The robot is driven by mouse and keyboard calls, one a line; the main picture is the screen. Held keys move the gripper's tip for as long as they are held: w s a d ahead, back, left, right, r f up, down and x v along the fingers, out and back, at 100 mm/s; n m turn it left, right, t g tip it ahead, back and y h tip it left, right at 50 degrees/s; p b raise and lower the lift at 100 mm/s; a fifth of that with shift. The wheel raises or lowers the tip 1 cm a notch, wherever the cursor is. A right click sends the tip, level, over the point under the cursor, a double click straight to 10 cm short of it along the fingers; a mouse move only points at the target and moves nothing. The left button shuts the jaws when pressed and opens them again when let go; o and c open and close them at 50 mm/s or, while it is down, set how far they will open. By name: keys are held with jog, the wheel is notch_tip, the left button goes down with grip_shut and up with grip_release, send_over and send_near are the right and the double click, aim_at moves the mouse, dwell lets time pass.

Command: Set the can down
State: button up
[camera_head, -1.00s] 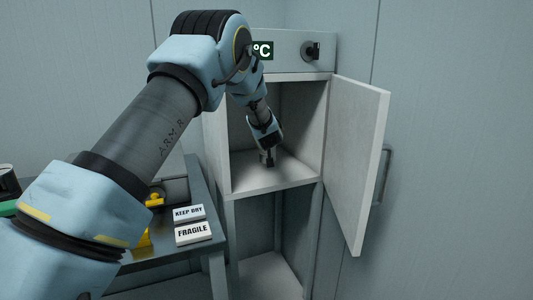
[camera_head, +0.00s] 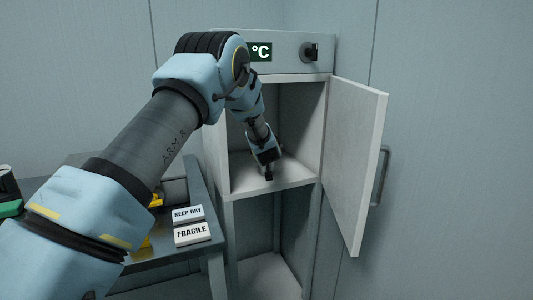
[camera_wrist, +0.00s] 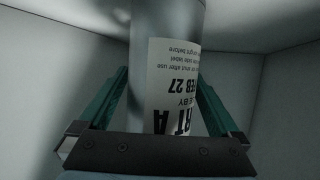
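In the wrist view the can (camera_wrist: 165,40) is a grey metal cylinder with a white printed label that reads upside down. It stands between the green fingers of my gripper (camera_wrist: 162,85), which close in on both sides and appear to touch it. Its lower end is hidden behind the gripper's dark bar. In the head view my gripper (camera_head: 269,173) is inside the open cabinet, pointing down close above the shelf (camera_head: 290,178). I cannot make out the can there, nor whether it touches the shelf.
The cabinet door (camera_head: 356,165) hangs open on the right. The cabinet's side walls are close around my arm, and the visible shelf is otherwise bare. On the left a table (camera_head: 175,250) holds a KEEP DRY sign (camera_head: 187,214), a FRAGILE sign (camera_head: 192,234) and yellow items.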

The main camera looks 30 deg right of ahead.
jog(key=shift+r, duration=0.1)
jog(key=shift+s+r, duration=0.1)
jog(key=b+v, duration=0.1)
jog(key=v, duration=1.1)
jog(key=shift+b, duration=0.4)
